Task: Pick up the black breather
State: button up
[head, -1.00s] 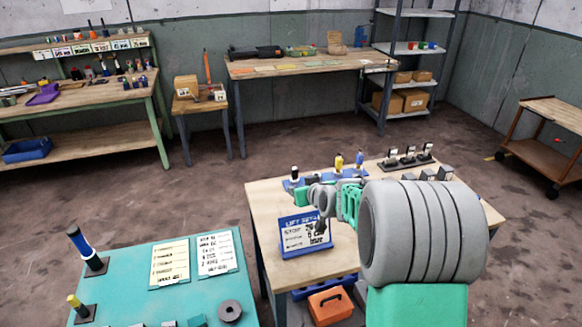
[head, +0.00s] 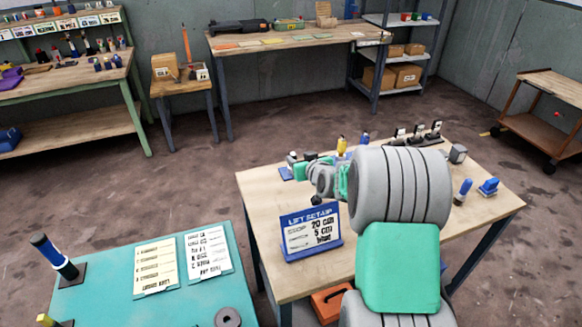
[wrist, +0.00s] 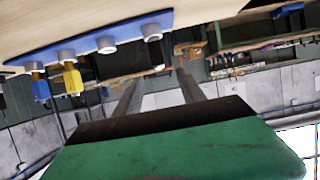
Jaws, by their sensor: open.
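A yellow piece (head: 341,146) and a blue piece (head: 364,138) stand farther right. In the wrist view, my gripper (wrist: 158,82) has its two grey fingers apart with nothing held between them. The blue rack (wrist: 85,45) crosses the upper left there, with several grey round fittings and a yellow piece (wrist: 72,78).
A sign (head: 311,231) stands at the table's (head: 375,255) front left. Black upright pieces (head: 417,134) stand at the back, a grey block (head: 457,153) and blue pieces (head: 488,187) at the right. A teal bench (head: 180,308) is at lower left.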

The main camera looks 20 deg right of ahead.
aim_at(294, 156)
jog(key=x, duration=0.2)
jog(key=p+x, duration=0.1)
jog(key=x, duration=0.2)
jog(key=p+x, duration=0.1)
jog(key=x, duration=0.2)
jog(key=shift+f, duration=0.45)
jog(key=shift+d, duration=0.1)
grip_shut()
